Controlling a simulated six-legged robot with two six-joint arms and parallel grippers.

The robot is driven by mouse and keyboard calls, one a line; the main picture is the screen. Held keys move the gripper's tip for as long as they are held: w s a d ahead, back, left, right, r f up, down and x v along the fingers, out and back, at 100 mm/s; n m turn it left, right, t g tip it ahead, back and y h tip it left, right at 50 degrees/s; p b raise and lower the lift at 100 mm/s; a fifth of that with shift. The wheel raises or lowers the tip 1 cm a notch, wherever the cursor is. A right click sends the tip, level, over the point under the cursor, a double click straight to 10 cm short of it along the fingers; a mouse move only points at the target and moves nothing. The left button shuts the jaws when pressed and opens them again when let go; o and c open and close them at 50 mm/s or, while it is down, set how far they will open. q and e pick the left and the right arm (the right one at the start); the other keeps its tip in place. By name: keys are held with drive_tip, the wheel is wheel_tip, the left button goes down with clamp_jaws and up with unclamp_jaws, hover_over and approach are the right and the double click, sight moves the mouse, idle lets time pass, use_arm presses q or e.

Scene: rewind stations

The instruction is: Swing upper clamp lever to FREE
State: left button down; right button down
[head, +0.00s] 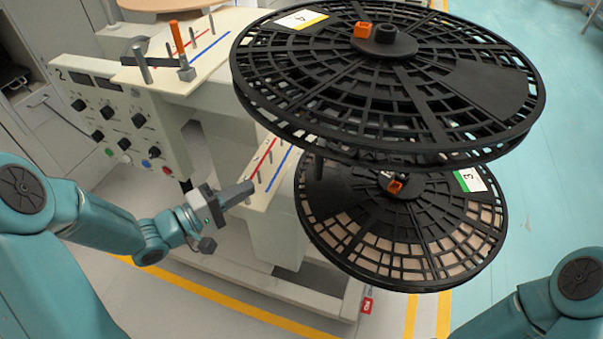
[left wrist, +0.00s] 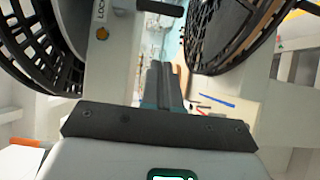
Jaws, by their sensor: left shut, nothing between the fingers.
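The upper clamp lever appears to be the dark bar with an upright orange handle (head: 179,37) on the upper cream deck (head: 150,84), at the upper left of the head view. Its pivot end is by a grey post. My left gripper (head: 248,190) is lower down, beside the lower deck, shut and empty, apart from the lever. In the left wrist view its closed fingers (left wrist: 166,84) point away over a deck with a blue line. My right gripper is out of view.
A large black reel (head: 480,90) overhangs the upper right, with a smaller reel (head: 400,225) below it. The control panel (head: 130,130) with several knobs stands left of the decks. The lower deck (head: 262,200) carries thin posts. Open floor lies at the right.

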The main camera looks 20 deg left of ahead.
sight(318, 166)
use_arm(q)
drive_tip(key=s+d+p+x, duration=0.1)
drive_tip(key=d+x, duration=0.1)
drive_tip(key=x, duration=1.1)
drive_tip(key=shift+s, duration=0.3)
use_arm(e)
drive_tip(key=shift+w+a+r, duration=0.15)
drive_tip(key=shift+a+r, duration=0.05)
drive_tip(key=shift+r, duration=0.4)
use_arm(q)
drive_tip(key=shift+d+f, duration=0.15)
drive_tip(key=shift+d, duration=0.05)
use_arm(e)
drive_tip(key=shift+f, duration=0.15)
